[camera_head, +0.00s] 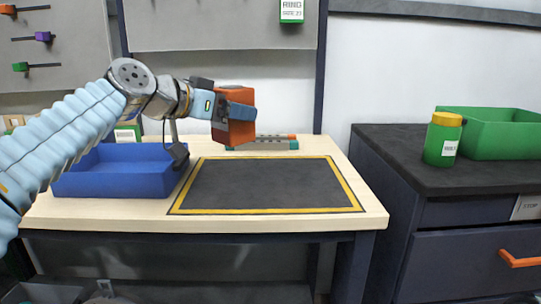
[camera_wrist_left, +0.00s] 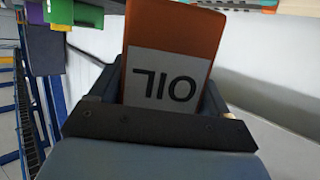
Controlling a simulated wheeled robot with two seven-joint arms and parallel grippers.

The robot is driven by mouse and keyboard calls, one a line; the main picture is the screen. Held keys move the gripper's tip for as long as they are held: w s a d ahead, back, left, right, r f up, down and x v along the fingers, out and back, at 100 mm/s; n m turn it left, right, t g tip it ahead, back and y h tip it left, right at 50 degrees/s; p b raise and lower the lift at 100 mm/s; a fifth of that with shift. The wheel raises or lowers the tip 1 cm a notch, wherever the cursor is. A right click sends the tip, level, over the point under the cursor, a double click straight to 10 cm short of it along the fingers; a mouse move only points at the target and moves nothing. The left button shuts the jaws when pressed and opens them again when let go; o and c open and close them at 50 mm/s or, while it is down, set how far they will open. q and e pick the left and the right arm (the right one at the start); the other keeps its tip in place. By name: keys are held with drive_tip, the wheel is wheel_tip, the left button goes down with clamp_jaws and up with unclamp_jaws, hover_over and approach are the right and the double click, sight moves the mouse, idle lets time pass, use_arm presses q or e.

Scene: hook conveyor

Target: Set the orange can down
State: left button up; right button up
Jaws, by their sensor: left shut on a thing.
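The orange can (camera_head: 234,132) is box-shaped and held in the air above the back left part of the dark mat (camera_head: 270,184). My left gripper (camera_head: 236,110) is shut on it, with a finger across its front side. In the left wrist view the orange can (camera_wrist_left: 172,45) stands between the fingers and shows a white label reading "OIL" upside down. Its underside is hidden in that view. The mat has a yellow border and is bare. My right gripper is not in view.
A blue bin (camera_head: 118,170) stands left of the mat on the wooden table (camera_head: 375,215). Grey and orange items (camera_head: 268,143) lie behind the mat. A green jar (camera_head: 442,140) with a yellow lid and a green bin (camera_head: 495,135) stand on the dark cabinet (camera_head: 395,160) at right.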

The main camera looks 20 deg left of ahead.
sight(254, 135)
use_arm(q)
drive_tip(key=w+d+f, duration=0.1)
drive_tip(key=f, duration=0.1)
drive_tip(key=w+d+f, duration=0.3)
drive_tip(key=d+f, duration=0.1)
drive_tip(key=shift+w+d+f, duration=0.1)
drive_tip(key=shift+w+d, duration=0.05)
drive_tip(key=shift+d, duration=0.1)
drive_tip(key=shift+w+d+f+b, duration=0.1)
drive_tip(key=shift+f+b, duration=0.3)
drive_tip(key=shift+f, duration=0.55)
drive_tip(key=shift+w+d+f+b, duration=0.1)
drive_tip(key=shift+f+b, duration=0.3)
drive_tip(key=shift+f, duration=0.55)
drive_tip(key=shift+f, duration=0.1)
drive_tip(key=o, duration=0.9)
drive_tip(key=shift+f, duration=0.1)
drive_tip(key=o, duration=0.5)
drive_tip(key=shift+c, duration=0.2)
drive_tip(key=shift+r, duration=0.2)
drive_tip(key=shift+s+a, duration=0.15)
drive_tip(key=shift+s, duration=0.15)
drive_tip(key=b+v, duration=0.1)
drive_tip(key=v, duration=1)
drive_tip(key=shift+b, duration=0.35)
drive_tip(key=shift+s+a+r, duration=0.1)
drive_tip(key=shift+s, duration=0.05)
